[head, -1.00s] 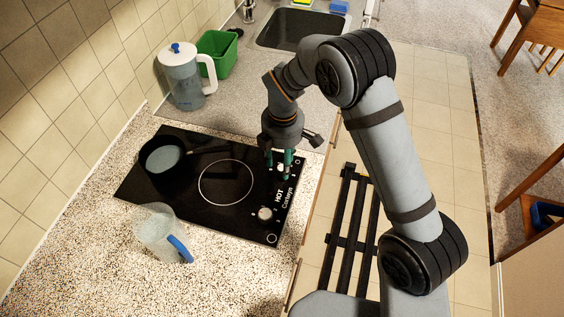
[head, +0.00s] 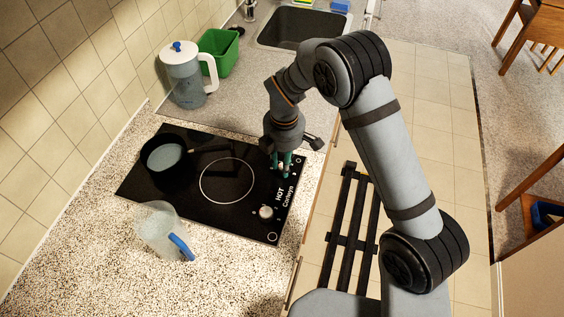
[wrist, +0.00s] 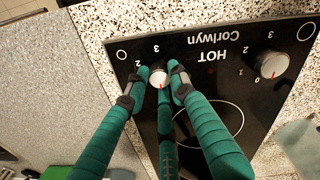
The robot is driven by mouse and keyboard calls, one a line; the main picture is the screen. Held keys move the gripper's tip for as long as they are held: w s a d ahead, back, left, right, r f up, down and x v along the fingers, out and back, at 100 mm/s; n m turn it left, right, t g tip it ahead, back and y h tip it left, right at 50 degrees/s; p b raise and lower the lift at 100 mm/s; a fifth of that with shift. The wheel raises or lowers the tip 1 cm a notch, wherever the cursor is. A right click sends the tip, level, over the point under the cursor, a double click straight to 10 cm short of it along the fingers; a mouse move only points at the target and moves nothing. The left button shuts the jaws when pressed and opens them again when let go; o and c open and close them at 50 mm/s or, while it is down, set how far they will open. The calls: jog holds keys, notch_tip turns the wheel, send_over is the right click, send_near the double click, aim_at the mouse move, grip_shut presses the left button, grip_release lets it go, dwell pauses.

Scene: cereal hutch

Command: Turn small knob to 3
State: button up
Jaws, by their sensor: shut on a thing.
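The small knob (wrist: 158,77) is a silver knob with a red mark on the black cooktop (head: 243,207). My gripper (wrist: 159,78) has its green fingers around this knob and is shut on it. In the wrist view the red mark points toward the bottom of the picture. A printed 3 sits above the knob and a 2 at its upper left; other digits are hidden by the fingers. In the head view my gripper (head: 281,163) covers most of this knob. The larger knob (wrist: 272,64) stands apart to the right in the wrist view.
A black pan (head: 163,155) sits on the cooktop's far left. A clear jug with a blue handle (head: 158,228) stands near its front left corner. A white-lidded pitcher (head: 184,80) and a green bin (head: 220,52) stand behind, near the sink (head: 300,28).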

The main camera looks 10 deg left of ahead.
jog(key=shift+c, duration=1.3)
jog(key=shift+a, duration=0.25)
grip_shut()
jog(key=shift+d, duration=0.2)
